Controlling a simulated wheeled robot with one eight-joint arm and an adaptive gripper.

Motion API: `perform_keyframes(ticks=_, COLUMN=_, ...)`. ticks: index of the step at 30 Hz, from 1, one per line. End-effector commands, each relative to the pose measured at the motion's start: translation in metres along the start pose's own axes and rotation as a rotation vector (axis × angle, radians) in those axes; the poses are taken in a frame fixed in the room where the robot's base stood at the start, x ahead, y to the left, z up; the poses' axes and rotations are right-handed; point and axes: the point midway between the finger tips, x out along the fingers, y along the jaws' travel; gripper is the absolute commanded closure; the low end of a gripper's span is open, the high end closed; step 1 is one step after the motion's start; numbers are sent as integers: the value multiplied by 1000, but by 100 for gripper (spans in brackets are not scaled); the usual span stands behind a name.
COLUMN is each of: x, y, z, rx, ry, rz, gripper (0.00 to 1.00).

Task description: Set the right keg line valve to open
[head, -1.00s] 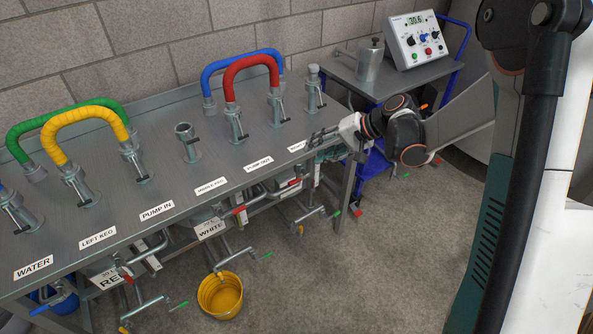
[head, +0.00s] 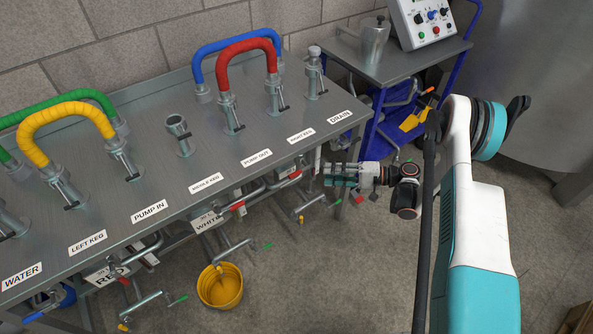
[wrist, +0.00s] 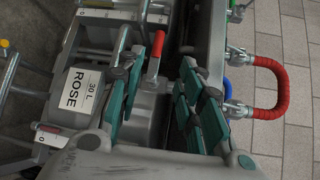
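The RIGHT KEG label (head: 300,135) is on the right part of the steel bench top. In the wrist view, a lever valve with a red handle (wrist: 155,54) sits beside the keg labelled ROSE (wrist: 80,88); the handle points up the picture. My gripper (wrist: 161,62) is open, its teal fingers on either side of the red handle in that view; I cannot tell whether either touches it. In the head view my gripper (head: 326,173) is low at the bench's right front edge, below the RIGHT KEG and DRAIN labels. There it largely hides what lies behind it.
Another red valve handle (head: 294,175) shows under the bench front, left of my gripper. The bench top (head: 225,155) carries red, blue, yellow and green hoses. A yellow bucket (head: 220,285) stands on the floor. A blue cart (head: 395,65) is behind; the floor in front is clear.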

Motion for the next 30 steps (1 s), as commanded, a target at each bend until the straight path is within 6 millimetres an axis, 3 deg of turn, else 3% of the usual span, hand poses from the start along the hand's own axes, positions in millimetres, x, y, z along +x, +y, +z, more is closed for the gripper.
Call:
perform_keyframes(ticks=8, x=17, y=7, z=3, rx=0, ry=-9, rz=-14, gripper=66)
perform_keyframes(ticks=21, x=100, y=4, z=3, rx=-1, ry=-12, rz=-12, gripper=66)
perform_keyframes(ticks=30, x=134, y=4, z=3, rx=0, ry=-7, rz=-13, gripper=66)
